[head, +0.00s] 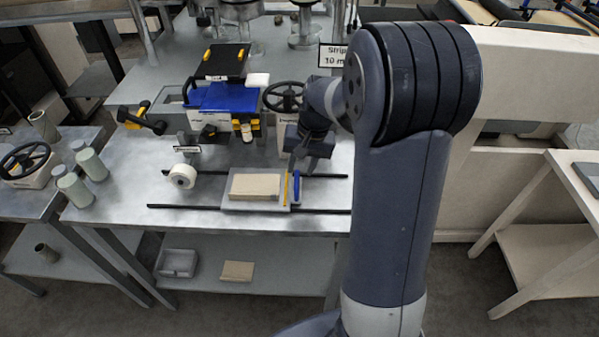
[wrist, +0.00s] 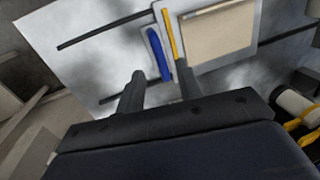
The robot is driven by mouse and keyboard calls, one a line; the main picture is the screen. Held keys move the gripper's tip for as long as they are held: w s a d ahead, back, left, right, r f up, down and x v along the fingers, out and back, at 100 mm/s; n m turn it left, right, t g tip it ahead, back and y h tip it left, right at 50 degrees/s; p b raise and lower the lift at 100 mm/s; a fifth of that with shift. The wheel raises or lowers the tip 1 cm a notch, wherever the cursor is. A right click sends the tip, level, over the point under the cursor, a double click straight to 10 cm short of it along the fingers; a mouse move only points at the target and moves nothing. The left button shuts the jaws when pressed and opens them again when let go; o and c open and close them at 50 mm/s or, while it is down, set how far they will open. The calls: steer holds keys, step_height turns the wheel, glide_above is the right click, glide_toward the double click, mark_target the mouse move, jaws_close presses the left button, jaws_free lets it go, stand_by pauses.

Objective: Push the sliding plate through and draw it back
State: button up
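The sliding plate (head: 226,203) is a flat grey plate lying across two dark rails on the metal bench. It carries a tan kraft block (head: 254,187), a thin yellow strip and an upright-looking blue handle (head: 296,187) at its right side. The wrist view also shows the blue handle (wrist: 158,54), the yellow strip (wrist: 169,34) and the tan block (wrist: 220,38). My gripper (wrist: 160,76) is open and empty, its two dark fingers apart, with the blue handle beyond the gap between them. In the head view my gripper sits above and behind the handle, seemingly clear of it.
A white roll (head: 183,176) stands left of the plate. Behind are a blue machine body (head: 222,97) and a black handwheel (head: 284,97). The front rail (head: 190,208) runs along the bench's front. Grey-green cylinders (head: 76,188) stand on the left table.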

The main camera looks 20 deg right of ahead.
mark_target(297, 180)
steer(key=shift+w+a+f, duration=0.1)
steer(key=shift+a+f, duration=0.1)
steer(key=shift+f, duration=0.7)
steer(key=shift+a+f, duration=0.2)
steer(key=shift+f, duration=0.7)
steer(key=shift+c, duration=0.5)
jaws_close()
